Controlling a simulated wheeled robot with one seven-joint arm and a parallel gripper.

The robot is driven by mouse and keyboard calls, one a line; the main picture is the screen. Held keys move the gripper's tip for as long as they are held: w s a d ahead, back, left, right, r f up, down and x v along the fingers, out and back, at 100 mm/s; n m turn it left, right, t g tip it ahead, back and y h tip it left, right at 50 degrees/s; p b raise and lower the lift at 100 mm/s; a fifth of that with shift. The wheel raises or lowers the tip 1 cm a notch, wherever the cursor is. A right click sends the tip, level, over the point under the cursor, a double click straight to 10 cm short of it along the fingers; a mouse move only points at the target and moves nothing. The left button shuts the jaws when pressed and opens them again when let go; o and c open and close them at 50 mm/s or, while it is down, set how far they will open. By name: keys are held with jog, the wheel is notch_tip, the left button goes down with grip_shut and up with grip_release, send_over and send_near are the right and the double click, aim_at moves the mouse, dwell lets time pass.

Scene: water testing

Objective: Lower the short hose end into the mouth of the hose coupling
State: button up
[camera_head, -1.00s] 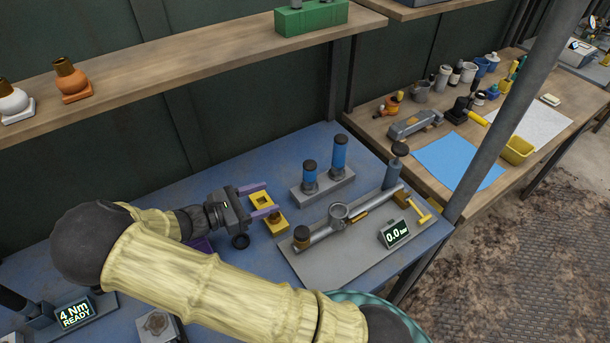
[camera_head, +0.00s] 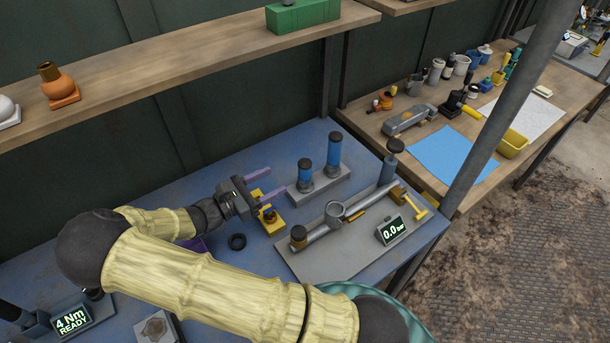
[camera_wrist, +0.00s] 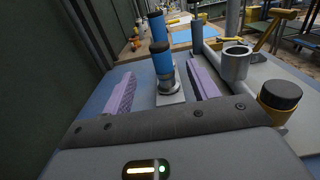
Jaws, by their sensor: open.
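Two blue hose ends with dark caps stand upright on a grey stand. The short hose end (camera_head: 305,171) is the nearer, left one, and the taller hose end (camera_head: 334,150) is behind it to the right. The hose coupling (camera_head: 335,211) is a grey pipe piece with an open round mouth facing up; its mouth also shows in the wrist view (camera_wrist: 237,50). My gripper (camera_head: 270,184) is open and empty, left of the stand, its purple fingers pointing towards the hose ends. In the wrist view the short hose end (camera_wrist: 162,62) appears between the fingers, ahead of their tips.
A gauge (camera_head: 392,231) reads 0.0 bar on the grey plate (camera_head: 330,262). An upright post (camera_head: 497,110) rises at the bench's right.

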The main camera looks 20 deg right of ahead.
aim_at(299, 167)
jog(key=d, duration=0.3)
jog(key=w+d+p, duration=0.1)
jog(key=d, duration=0.2)
jog(key=shift+w+d, duration=0.1)
jog(key=shift+w, duration=0.05)
jog(key=d+p, duration=0.1)
jog(key=d, duration=0.1)
jog(key=d+p, duration=0.1)
jog(key=d, duration=0.1)
jog(key=shift+w+d+r, duration=0.1)
jog(key=shift+w, duration=0.3)
jog(key=shift+w+d, duration=0.1)
jog(key=shift+d, duration=0.35)
grip_shut()
